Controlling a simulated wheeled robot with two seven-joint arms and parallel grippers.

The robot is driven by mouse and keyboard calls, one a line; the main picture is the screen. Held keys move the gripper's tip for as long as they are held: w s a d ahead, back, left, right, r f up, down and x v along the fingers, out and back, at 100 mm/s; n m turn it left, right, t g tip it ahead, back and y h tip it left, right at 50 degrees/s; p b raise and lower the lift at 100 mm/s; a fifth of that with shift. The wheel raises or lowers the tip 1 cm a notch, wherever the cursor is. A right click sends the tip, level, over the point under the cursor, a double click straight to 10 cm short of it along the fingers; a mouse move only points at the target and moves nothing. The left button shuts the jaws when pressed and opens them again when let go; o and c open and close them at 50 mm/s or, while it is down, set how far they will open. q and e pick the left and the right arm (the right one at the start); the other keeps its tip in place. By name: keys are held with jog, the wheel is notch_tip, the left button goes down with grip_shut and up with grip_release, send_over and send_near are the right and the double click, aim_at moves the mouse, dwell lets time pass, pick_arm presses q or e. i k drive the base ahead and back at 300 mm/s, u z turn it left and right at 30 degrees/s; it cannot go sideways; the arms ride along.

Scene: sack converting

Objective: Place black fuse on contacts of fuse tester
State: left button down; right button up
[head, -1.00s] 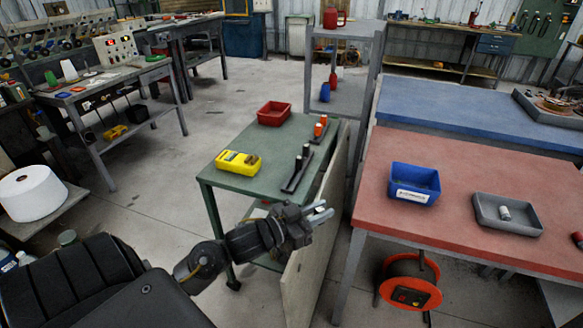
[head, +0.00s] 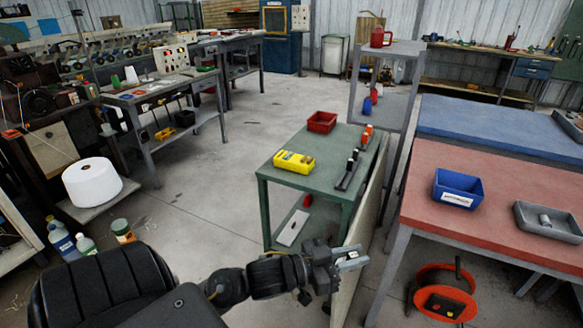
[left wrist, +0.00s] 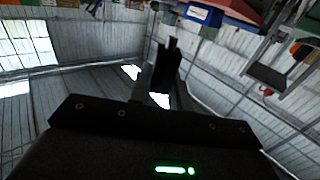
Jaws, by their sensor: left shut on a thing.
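A yellow device (head: 294,162), which looks like the fuse tester, lies on the green table (head: 280,183); its contacts are too small to make out. To its right, dark upright pieces with pale parts (head: 351,161) stand on a narrow black strip; they may be black fuses. My left gripper (head: 352,258) is in front of the table's near right corner, apart from the tester. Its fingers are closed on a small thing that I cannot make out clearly. In the left wrist view, the fingers (left wrist: 166,68) are a dark shape. My right gripper is not in view.
A red bin (head: 321,122) and orange pieces (head: 367,134) are on the green table. A pale upright panel (head: 358,235) stands along its right side. The red-topped table (head: 487,205) bears a blue bin (head: 458,187) and a grey tray (head: 548,231).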

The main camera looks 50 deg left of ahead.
aim_at(294, 161)
jog(key=z, duration=0.4)
jog(key=i, duration=0.95)
jog(key=u, duration=0.75)
jog(key=i, duration=0.5)
jog(key=u, duration=0.45)
